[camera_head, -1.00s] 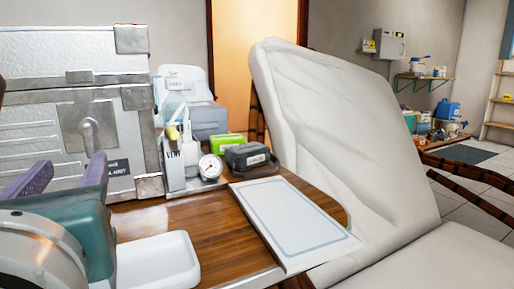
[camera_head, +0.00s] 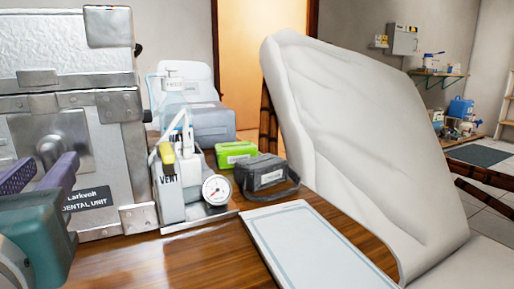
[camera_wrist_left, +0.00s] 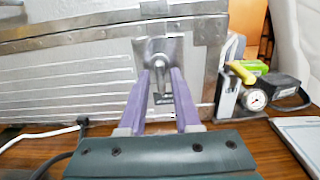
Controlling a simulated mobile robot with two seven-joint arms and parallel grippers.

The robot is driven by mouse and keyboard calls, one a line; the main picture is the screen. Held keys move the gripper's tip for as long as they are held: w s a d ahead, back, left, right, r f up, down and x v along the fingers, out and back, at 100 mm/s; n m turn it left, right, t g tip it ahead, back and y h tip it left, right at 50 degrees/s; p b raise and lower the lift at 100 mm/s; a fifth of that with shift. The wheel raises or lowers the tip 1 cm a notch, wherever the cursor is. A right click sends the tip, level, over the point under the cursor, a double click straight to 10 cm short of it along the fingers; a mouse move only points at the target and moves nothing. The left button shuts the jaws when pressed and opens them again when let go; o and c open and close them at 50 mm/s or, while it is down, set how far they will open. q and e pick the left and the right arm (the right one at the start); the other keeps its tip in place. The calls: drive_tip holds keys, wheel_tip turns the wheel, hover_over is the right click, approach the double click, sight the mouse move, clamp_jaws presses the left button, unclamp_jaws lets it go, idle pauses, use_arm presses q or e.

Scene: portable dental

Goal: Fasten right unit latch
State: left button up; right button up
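The dental unit is a silver-grey metal case (camera_head: 110,165) at the left of the head view, with a black "DENTAL UNIT" label (camera_head: 86,200). Its lid (camera_head: 40,50) rests on top with no clear gap. The latch (camera_head: 50,148) is a grey lever on a square metal plate on the front; it also shows in the left wrist view (camera_wrist_left: 160,62), pointing down. My left gripper (camera_wrist_left: 160,78) has purple fingers spread to either side of the lever, close to the case front. Contact with the lever cannot be told. My right gripper is not in view.
Right of the case stand a "VENT" device (camera_head: 170,185) with a gauge (camera_head: 216,190), a green box (camera_head: 234,153) and a dark pouch (camera_head: 265,178). A white tray (camera_head: 310,250) lies on the wooden table (camera_head: 150,262). A white reclined chair (camera_head: 370,140) stands at the right.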

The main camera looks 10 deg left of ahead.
use_arm(q)
clamp_jaws()
idle(0.4)
drive_tip(key=shift+r+m+p, duration=0.2)
drive_tip(key=shift+m+p, duration=0.6)
drive_tip(key=shift+p, duration=0.15)
drive_tip(key=shift+s+a+r+m+p, duration=0.1)
drive_tip(key=shift+a+m+p, duration=0.05)
drive_tip(key=shift+m+p, duration=2.5)
drive_tip(key=shift+s+a+r+m+p, duration=0.1)
drive_tip(key=shift+a+r+m+p, duration=0.05)
drive_tip(key=shift+m+p, duration=2.45)
drive_tip(key=shift+s+a+r+m+p, duration=0.1)
drive_tip(key=shift+a+m+p, duration=0.05)
drive_tip(key=shift+m+p, duration=2.5)
drive_tip(key=shift+m, duration=0.4)
